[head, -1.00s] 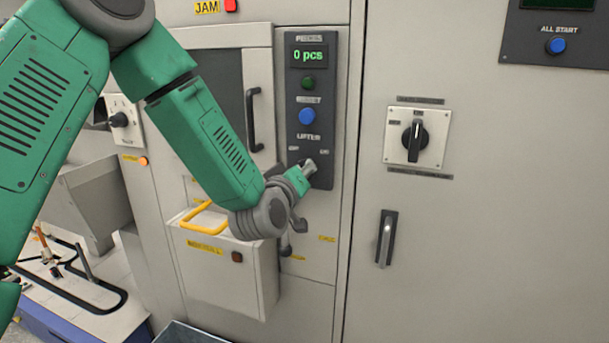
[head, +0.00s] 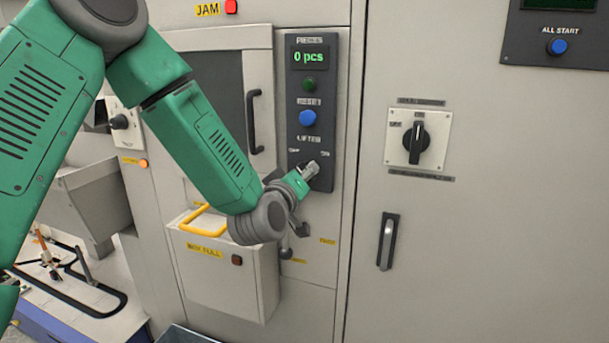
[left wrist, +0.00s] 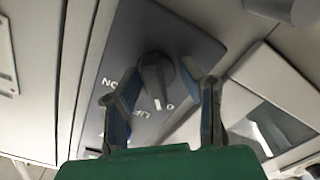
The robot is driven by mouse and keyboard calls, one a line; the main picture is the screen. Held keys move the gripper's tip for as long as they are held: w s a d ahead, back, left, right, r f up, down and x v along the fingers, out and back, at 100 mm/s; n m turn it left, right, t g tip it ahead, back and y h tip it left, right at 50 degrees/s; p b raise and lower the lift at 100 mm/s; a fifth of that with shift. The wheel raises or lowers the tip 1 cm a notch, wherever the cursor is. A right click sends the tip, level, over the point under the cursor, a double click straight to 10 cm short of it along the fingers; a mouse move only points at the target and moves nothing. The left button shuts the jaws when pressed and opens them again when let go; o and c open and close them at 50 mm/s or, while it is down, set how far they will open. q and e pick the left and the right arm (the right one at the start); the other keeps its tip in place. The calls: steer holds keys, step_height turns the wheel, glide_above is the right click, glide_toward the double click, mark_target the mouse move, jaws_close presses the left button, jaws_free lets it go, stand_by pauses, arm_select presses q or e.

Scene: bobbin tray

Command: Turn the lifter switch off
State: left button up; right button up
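The lifter switch is a dark rotary knob (left wrist: 153,78) with a white mark, on the dark control panel (head: 297,88) under the LIFTER label. In the head view my left gripper (head: 311,169) is at the panel's lower end and hides the knob. In the left wrist view its two fingers (left wrist: 168,84) are apart, one on either side of the knob. The knob shows in the gap between them; I cannot tell whether either finger touches it. The knob's white mark points toward the gripper's palm. My right gripper is not in view.
A black door handle (head: 254,122) is left of the panel. A box with a yellow handle (head: 205,222) stands below. Another rotary switch (head: 416,140) is at the right.

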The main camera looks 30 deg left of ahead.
arm_select(q)
steer(key=shift+s, duration=0.2)
steer(key=v, duration=0.7)
steer(key=shift+f, duration=0.1)
